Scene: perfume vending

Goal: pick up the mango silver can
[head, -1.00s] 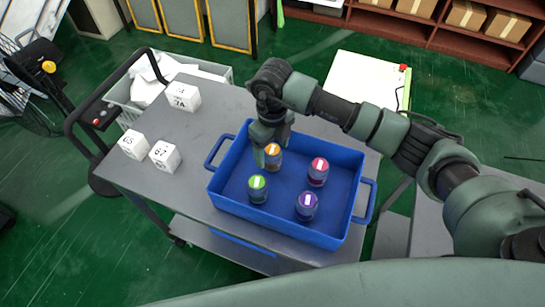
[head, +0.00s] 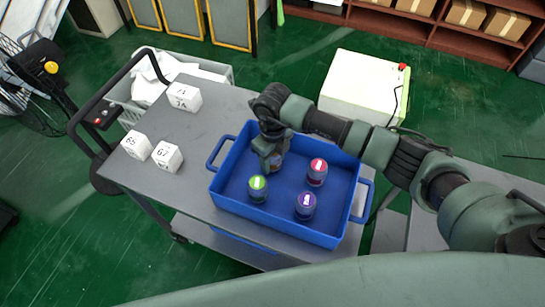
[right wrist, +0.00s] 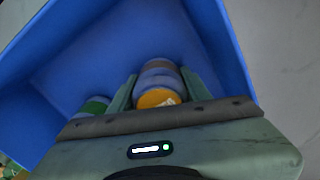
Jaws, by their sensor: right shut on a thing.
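The orange-lidded can with a silver-grey body (right wrist: 158,72) stands between the two fingers of my right gripper in the right wrist view. I take it as the mango can; its label is not readable. In the head view my right gripper (head: 272,162) reaches down into the blue tray (head: 237,210) at its back left and is shut on this can, hiding most of it. A green-lidded can (head: 258,189), a red-lidded can (head: 317,172) and a purple-lidded can (head: 305,206) stand upright in the tray. My left gripper is out of view.
White numbered cubes (head: 167,157) stand on the cart's left part. A white crate (head: 215,72) is behind the cart, and a white box (head: 365,85) is at the back right.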

